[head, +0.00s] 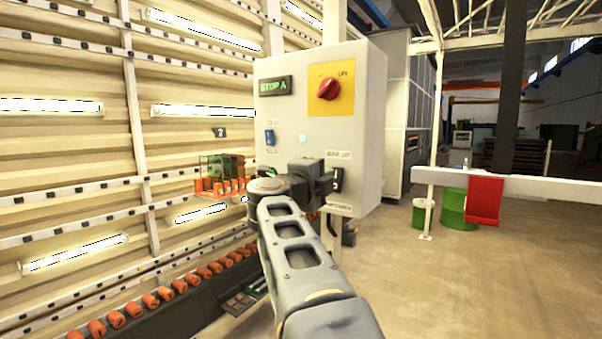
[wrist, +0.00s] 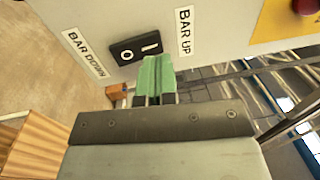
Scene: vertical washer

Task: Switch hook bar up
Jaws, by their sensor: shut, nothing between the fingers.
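The black bar switch (wrist: 136,48), marked 0 and 1, sits on the light grey control box. In the wrist view it lies between the BAR DOWN label (wrist: 84,54) and the BAR UP label (wrist: 185,33). In the head view the switch (head: 337,180) is below the BAR UP label (head: 338,155), partly hidden by my gripper. My gripper (wrist: 156,66) has its green fingers shut together and empty. The fingertips are close to the switch, near its 1 side; I cannot tell whether they touch. In the head view my gripper (head: 325,182) is mostly hidden by my arm.
The control box (head: 290,128) also carries a red knob (head: 329,88) on a yellow plate, a green display (head: 275,86) and a blue switch (head: 269,137). A slatted washer wall with orange rollers (head: 150,301) stands left. Open floor (head: 470,285) lies right.

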